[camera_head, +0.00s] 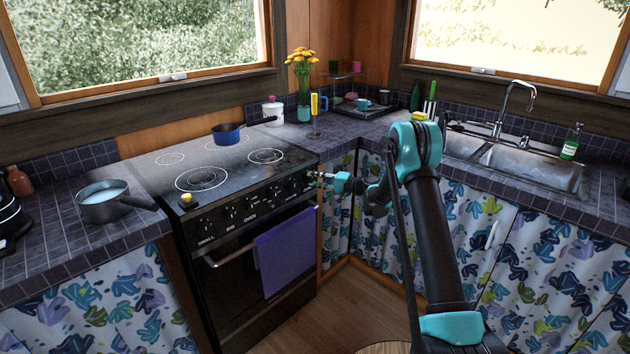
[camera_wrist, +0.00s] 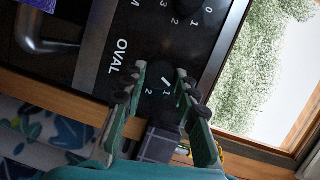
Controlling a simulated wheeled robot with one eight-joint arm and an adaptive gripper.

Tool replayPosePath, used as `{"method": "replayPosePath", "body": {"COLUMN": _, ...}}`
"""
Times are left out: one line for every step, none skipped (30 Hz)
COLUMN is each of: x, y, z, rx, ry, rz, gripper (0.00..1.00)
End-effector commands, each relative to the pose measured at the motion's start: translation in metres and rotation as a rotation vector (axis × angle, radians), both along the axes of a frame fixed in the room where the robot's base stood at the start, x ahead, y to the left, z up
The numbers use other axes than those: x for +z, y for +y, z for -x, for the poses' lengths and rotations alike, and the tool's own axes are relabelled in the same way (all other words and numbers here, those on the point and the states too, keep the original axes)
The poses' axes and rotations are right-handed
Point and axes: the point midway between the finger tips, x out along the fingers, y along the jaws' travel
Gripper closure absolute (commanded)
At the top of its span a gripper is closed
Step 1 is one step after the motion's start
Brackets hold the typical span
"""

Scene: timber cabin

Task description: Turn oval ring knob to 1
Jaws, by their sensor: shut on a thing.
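The black oval ring knob (camera_wrist: 163,77) sits at the right end of the stove's front panel, beside the printed word OVAL (camera_wrist: 119,57) in the wrist view. A short white mark shows at the knob, near the printed 1; a 2 is printed beside it. I cannot tell exactly where the pointer stands. My gripper (camera_wrist: 160,76) has one finger on each side of the knob and is shut on it. In the head view my gripper (camera_head: 322,178) is at the right end of the panel, and the knob is hard to make out there.
Another knob (camera_wrist: 187,5) with printed numbers is near the top of the wrist view. A purple towel (camera_head: 284,252) hangs on the oven door handle. A blue pan (camera_head: 228,134) stands on the stove top (camera_head: 222,160). The floor before the oven is clear.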

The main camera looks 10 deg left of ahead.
Motion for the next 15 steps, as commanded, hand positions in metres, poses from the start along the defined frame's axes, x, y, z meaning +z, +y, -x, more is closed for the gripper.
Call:
{"method": "replayPosePath", "body": {"x": -0.0016, "y": -0.0008, "z": -0.0004, "rx": -0.001, "ry": 0.031, "rz": -0.024, "gripper": 1.00}}
{"method": "replayPosePath", "body": {"x": -0.0017, "y": -0.0010, "z": -0.0004, "rx": -0.001, "ry": 0.051, "rz": -0.040, "gripper": 1.00}}
{"method": "replayPosePath", "body": {"x": -0.0017, "y": -0.0011, "z": -0.0004, "rx": -0.001, "ry": 0.078, "rz": -0.061, "gripper": 1.00}}
{"method": "replayPosePath", "body": {"x": -0.0021, "y": -0.0011, "z": -0.0004, "rx": -0.001, "ry": 0.098, "rz": -0.076, "gripper": 1.00}}
{"method": "replayPosePath", "body": {"x": -0.0024, "y": -0.0011, "z": -0.0006, "rx": -0.001, "ry": 0.116, "rz": -0.091, "gripper": 1.00}}
{"method": "replayPosePath", "body": {"x": -0.0025, "y": -0.0011, "z": -0.0006, "rx": -0.001, "ry": 0.141, "rz": -0.110, "gripper": 1.00}}
{"method": "replayPosePath", "body": {"x": -0.0028, "y": -0.0012, "z": -0.0006, "rx": -0.001, "ry": 0.160, "rz": -0.124, "gripper": 1.00}}
{"method": "replayPosePath", "body": {"x": -0.0030, "y": -0.0012, "z": -0.0006, "rx": -0.001, "ry": 0.176, "rz": -0.136, "gripper": 1.00}}
{"method": "replayPosePath", "body": {"x": -0.0029, "y": -0.0012, "z": -0.0006, "rx": 0.000, "ry": 0.198, "rz": -0.154, "gripper": 1.00}}
{"method": "replayPosePath", "body": {"x": -0.0029, "y": -0.0013, "z": -0.0006, "rx": -0.001, "ry": 0.213, "rz": -0.166, "gripper": 1.00}}
{"method": "replayPosePath", "body": {"x": -0.0031, "y": -0.0013, "z": -0.0005, "rx": -0.001, "ry": 0.228, "rz": -0.177, "gripper": 1.00}}
{"method": "replayPosePath", "body": {"x": -0.0035, "y": -0.0012, "z": -0.0006, "rx": -0.001, "ry": 0.245, "rz": -0.190, "gripper": 1.00}}
{"method": "replayPosePath", "body": {"x": -0.0036, "y": -0.0012, "z": -0.0006, "rx": -0.001, "ry": 0.258, "rz": -0.200, "gripper": 1.00}}
{"method": "replayPosePath", "body": {"x": -0.0037, "y": -0.0012, "z": -0.0006, "rx": -0.001, "ry": 0.269, "rz": -0.209, "gripper": 1.00}}
{"method": "replayPosePath", "body": {"x": -0.0039, "y": -0.0012, "z": -0.0005, "rx": -0.001, "ry": 0.284, "rz": -0.221, "gripper": 1.00}}
